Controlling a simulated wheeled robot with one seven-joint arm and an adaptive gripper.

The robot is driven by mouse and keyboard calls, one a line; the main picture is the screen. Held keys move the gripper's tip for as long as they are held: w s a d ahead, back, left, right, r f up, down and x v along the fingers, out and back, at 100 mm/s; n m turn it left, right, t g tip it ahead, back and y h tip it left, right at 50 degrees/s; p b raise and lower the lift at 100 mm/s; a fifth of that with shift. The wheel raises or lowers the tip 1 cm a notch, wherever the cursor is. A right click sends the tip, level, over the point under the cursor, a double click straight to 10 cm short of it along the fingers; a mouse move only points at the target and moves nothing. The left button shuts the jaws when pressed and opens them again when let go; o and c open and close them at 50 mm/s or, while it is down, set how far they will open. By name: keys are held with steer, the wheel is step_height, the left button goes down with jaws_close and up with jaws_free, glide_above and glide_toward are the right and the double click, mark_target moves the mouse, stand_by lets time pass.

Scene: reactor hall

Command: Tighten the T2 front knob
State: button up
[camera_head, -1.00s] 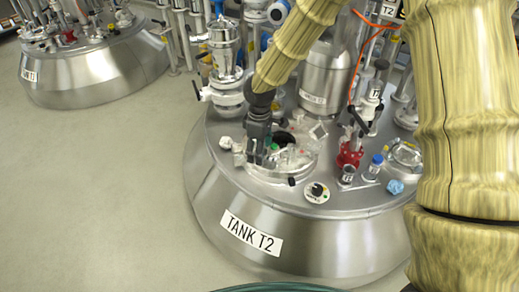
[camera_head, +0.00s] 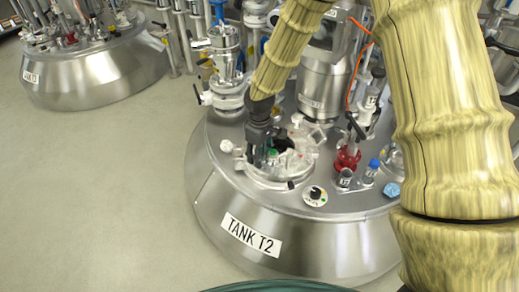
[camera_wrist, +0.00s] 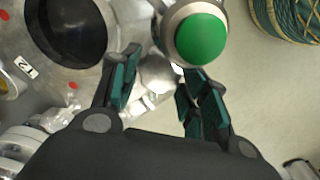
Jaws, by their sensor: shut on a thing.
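The T2 front knob has a round green top (camera_wrist: 203,38) in a silver collar, at the top centre-right of the wrist view. The exact contact is partly hidden. In the head view my gripper (camera_head: 262,156) points down over the port rim. Tank T2 (camera_head: 290,245) is a wide steel vessel labelled TANK T2.
A dark opening (camera_wrist: 70,25) lies left of the knob. A dial (camera_head: 314,196), a red fitting (camera_head: 347,158) and a blue-capped vial (camera_head: 371,170) stand to the right. A white-bodied valve (camera_head: 228,98) stands behind left. Open floor (camera_head: 100,200) lies left.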

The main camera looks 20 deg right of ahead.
steer(key=shift+w+r+m+p, duration=0.1)
steer(key=shift+r+m+p, duration=0.05)
steer(key=shift+m+p, duration=1.4)
steer(key=shift+m, duration=0.25)
steer(key=o, duration=1)
step_height(320, 180, up, 12)
steer(key=shift+f, duration=0.1)
